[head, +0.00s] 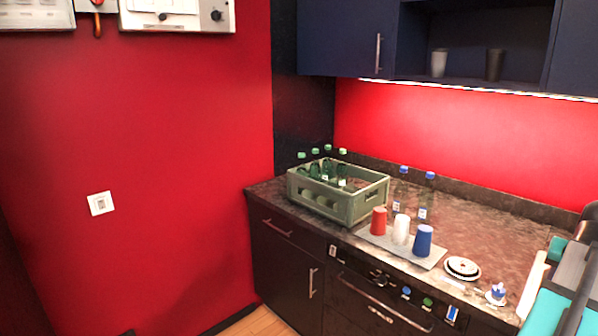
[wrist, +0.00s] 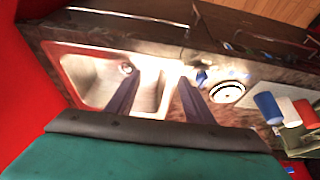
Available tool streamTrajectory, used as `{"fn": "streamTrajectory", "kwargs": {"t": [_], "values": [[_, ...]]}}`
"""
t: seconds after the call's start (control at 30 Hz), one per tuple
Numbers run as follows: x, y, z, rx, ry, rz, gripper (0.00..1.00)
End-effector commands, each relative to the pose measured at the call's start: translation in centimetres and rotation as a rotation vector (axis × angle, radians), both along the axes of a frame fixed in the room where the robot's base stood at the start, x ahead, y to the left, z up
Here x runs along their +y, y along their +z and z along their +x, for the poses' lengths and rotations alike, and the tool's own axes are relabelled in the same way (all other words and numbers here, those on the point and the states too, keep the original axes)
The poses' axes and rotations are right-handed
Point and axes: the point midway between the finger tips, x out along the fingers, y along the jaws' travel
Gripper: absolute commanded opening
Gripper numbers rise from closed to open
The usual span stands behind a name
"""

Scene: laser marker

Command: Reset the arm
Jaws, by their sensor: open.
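My gripper (wrist: 160,80) shows in the wrist view as two dark fingers set well apart, open, with nothing between them. It hangs over the counter, in front of the white sink (wrist: 88,72). A stack of plates (wrist: 227,92) lies to the right of the fingers. In the head view, teal and dark parts of my arm reach in at the right edge; the fingertips cannot be made out there.
The counter (head: 490,225) holds a green crate (head: 350,207) of bottles, two bottles with blue caps (head: 428,195), and red (head: 379,220), white (head: 401,229) and blue (head: 423,241) cups on a tray (head: 374,240). Plates (head: 462,267) lie nearer my arm. Cabinets (head: 340,38) hang above.

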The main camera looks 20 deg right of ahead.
Motion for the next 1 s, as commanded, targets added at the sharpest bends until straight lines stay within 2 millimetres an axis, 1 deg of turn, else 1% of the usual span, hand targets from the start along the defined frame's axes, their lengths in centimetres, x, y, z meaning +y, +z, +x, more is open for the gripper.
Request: {"fn": "streamTrajectory", "kwargs": {"t": [0.07,0.27,0.4,0.57,0.67,0.77,0.87,1.0], "values": [[0.0,0.0,0.1,0.0,0.002,0.0,0.48],[0.7,-0.2,2.1,0.001,0.034,0.003,0.48],[1.2,-0.8,3.6,0.004,0.059,0.011,0.48],[2.0,-2.1,5.8,0.01,0.096,0.03,0.48],[2.8,-3.3,7.6,0.017,0.126,0.049,0.48],[4.0,-5.1,9.8,0.028,0.166,0.075,0.48],[5.7,-7.5,12.6,0.044,0.216,0.11,0.48],[8.5,-11.2,16.3,0.072,0.289,0.161,0.48]]}}
